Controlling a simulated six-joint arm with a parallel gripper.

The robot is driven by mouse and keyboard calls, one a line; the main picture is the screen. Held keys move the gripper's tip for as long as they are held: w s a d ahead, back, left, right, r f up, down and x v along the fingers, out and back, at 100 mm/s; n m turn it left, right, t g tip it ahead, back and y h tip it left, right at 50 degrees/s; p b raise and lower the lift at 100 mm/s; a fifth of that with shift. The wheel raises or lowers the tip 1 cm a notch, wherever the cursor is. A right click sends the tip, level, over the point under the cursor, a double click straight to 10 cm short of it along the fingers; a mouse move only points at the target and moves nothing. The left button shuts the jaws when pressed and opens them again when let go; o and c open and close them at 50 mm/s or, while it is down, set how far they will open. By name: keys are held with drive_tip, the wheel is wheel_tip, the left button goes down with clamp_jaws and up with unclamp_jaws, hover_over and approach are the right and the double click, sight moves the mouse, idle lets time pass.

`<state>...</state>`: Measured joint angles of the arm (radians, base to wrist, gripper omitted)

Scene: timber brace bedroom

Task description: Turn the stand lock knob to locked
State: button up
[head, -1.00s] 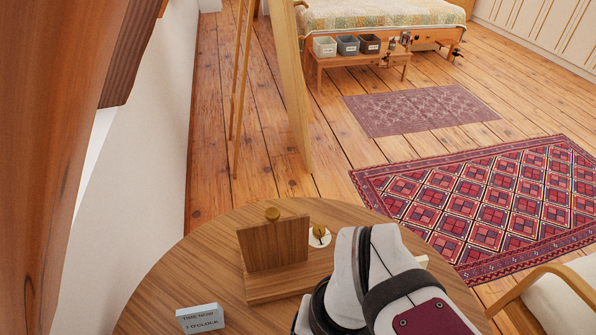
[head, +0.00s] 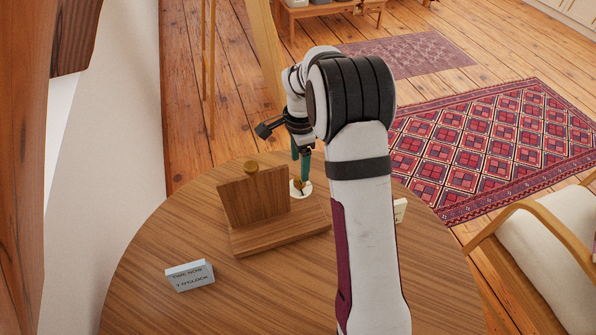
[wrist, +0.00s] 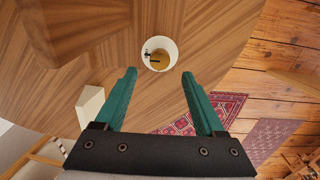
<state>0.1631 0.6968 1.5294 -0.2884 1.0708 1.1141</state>
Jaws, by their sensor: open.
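A wooden stand (head: 280,232) with an upright board (head: 238,203) sits on the round table. Beside it on the tabletop, a brass knob (wrist: 160,62) is set on a white disc (wrist: 170,46) with small dark marks, too small to read. In the head view the disc (head: 305,192) is partly hidden by my gripper. My gripper (head: 301,168), with green fingers, is open and points down over the disc. In the wrist view the gripper (wrist: 159,73) has nothing between its fingers; the knob lies just beyond the fingertips.
The round table (head: 150,235) carries a white sign (head: 189,275) reading "time now 7 o'clock" at front left. A small pale block (head: 400,210) stands right of my arm. An armchair (head: 560,235) is at the right. The table's left side is mostly clear.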

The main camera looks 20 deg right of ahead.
sight(300, 184)
wheel_tip(300, 184, down, 6)
drive_tip(key=shift+f, duration=0.1)
clamp_jaws()
idle(0.4)
